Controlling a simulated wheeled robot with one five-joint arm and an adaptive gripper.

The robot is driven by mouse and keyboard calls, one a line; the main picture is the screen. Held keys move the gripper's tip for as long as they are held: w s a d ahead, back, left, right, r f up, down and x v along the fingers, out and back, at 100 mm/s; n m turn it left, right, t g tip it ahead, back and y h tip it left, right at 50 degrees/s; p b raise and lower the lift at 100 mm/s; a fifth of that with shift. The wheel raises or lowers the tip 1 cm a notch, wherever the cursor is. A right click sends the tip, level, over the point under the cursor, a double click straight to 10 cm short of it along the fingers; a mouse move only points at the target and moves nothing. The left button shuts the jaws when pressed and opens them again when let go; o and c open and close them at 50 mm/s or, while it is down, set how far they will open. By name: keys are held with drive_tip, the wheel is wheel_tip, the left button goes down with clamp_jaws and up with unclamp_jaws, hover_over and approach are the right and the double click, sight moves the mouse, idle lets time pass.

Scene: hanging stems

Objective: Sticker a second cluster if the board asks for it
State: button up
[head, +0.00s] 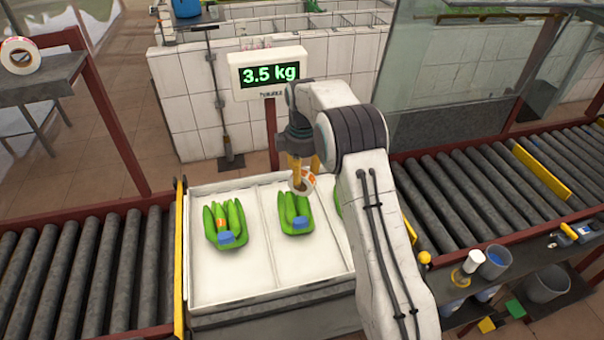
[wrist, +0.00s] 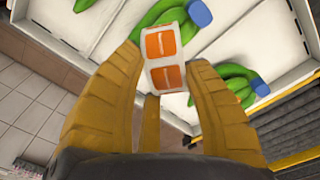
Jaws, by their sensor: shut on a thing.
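The board (head: 268,73) reads 3.5 kg in green. The white tray (head: 262,285) holds green banana clusters with blue ends. The left cluster (head: 233,215) bears an orange sticker. The middle cluster (head: 288,206) shows no sticker from here. A third cluster (head: 338,200) is mostly hidden behind my arm. My gripper (head: 303,172) is shut on a roll of orange stickers (head: 307,185), just above the middle cluster. In the wrist view the roll (wrist: 163,62) sits between my yellow fingertips, with one cluster (wrist: 157,14) behind it and another (wrist: 234,84) to the right.
Roller conveyors flank the tray on the left (head: 85,270) and right (head: 480,190). Another tape roll (head: 20,56) stands on a shelf at the far left. Cups (head: 494,263) and small items crowd the lower right. A white tiled wall (head: 190,100) stands behind.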

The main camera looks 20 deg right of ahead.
sight(301, 186)
drive_tip(key=shift+s+a+n, duration=0.15)
drive_tip(key=shift+s+n, duration=0.05)
drive_tip(key=shift+n, duration=1.3)
drive_tip(key=shift+f, duration=2.95)
drive_tip(key=shift+s+f+b, duration=0.15)
drive_tip(key=shift+f+b, duration=0.15)
drive_tip(key=shift+f, duration=0.05)
drive_tip(key=shift+r, duration=0.8)
drive_tip(key=shift+r+p, duration=0.3)
drive_tip(key=shift+r, duration=3.5)
